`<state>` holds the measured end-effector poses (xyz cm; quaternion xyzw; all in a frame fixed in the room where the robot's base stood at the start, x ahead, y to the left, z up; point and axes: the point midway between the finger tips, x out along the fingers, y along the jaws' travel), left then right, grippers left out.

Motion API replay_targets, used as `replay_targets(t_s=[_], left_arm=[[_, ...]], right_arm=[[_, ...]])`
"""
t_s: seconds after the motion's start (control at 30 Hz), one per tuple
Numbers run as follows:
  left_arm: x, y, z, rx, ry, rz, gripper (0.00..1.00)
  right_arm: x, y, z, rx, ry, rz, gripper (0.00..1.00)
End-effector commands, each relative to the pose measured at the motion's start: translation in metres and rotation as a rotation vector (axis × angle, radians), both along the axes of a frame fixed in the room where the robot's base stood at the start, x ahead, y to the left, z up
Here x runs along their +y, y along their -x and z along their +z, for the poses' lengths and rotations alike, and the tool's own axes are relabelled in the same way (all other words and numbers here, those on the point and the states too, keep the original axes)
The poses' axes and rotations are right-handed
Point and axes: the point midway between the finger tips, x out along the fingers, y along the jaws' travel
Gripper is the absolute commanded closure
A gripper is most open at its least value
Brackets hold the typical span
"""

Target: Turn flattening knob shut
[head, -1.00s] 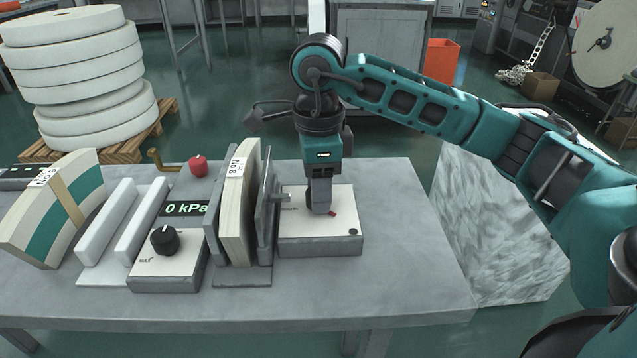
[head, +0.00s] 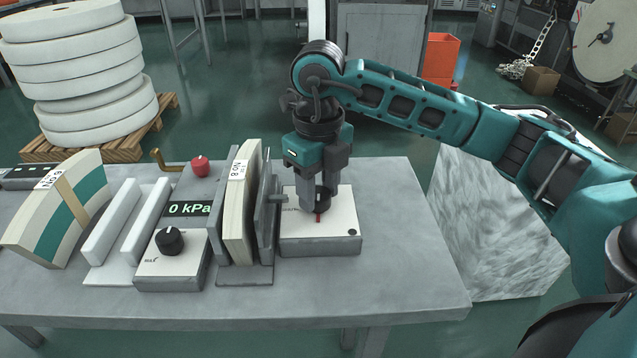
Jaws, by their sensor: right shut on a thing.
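The flattening knob shows as a dark knob (head: 318,206) with a red pointer, on a white-topped box (head: 342,235) at the right of the bench's objects. Its pointer faces the near side of the box. My right gripper (head: 319,200) points straight down and is shut on this knob, its fingers hiding most of it. The lettering on the box is partly covered by the fingers. My left gripper is not in view.
Left of the box stand clamp plates holding a layered piece labelled No 8 (head: 238,205). Further left are a control box (head: 172,265) with a black knob, a display reading 0 kPa (head: 189,209), and a red knob (head: 200,166). The bench (head: 410,260) is clear on the right.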

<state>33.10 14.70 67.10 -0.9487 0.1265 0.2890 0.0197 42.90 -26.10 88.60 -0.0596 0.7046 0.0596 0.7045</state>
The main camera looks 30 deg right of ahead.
Motion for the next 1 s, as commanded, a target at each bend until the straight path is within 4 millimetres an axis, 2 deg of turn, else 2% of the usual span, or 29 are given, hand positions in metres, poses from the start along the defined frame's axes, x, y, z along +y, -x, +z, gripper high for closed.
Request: replay_targets(t_s=[0.8, 1.0], left_arm=[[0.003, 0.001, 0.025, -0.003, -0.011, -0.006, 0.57], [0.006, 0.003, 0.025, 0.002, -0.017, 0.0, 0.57]], right_arm=[[-0.001, 0.0, 0.002, -0.001, 0.001, -0.776, 0.87], [0.0, 0.0, 0.002, 0.0, 0.0, -0.966, 0.87]])
